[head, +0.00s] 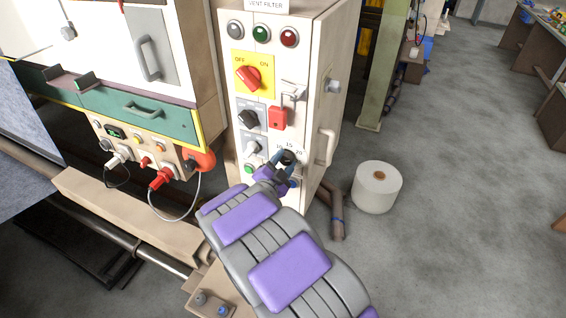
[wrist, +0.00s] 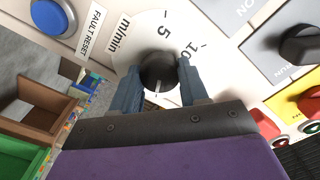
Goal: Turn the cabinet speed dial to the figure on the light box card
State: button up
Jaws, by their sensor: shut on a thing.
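The speed dial is a black round knob (wrist: 158,70) on a white scale plate (wrist: 128,28) marked m/min, with 5 and 10 readable in the wrist view. A short white line on the knob points down the picture, toward my gripper's palm. My gripper (wrist: 158,88) has one blue-grey finger on each side of the knob and is shut on it. In the head view my gripper (head: 283,170) is at the lower front of the white cabinet (head: 306,105), with 15 and 20 showing above it. I cannot make out a light box card in either view.
A red rotary switch (head: 248,77) on a yellow plate and a black selector (head: 248,118) sit above the dial. A blue fault reset button (wrist: 50,16) is beside it in the wrist view. A white spool (head: 377,188) stands on the open floor at right.

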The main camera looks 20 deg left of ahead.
jog(key=shift+r+n+p, duration=0.1)
jog(key=shift+n+p, duration=0.4)
jog(key=shift+p, duration=0.35)
jog(key=shift+c, duration=0.4)
jog(key=o, duration=1.1)
jog(key=shift+c, duration=0.2)
jog(key=s+a+p, duration=0.1)
jog(key=s, duration=1.6)
jog(key=shift+s+a, duration=0.15)
jog(key=shift+a, duration=0.05)
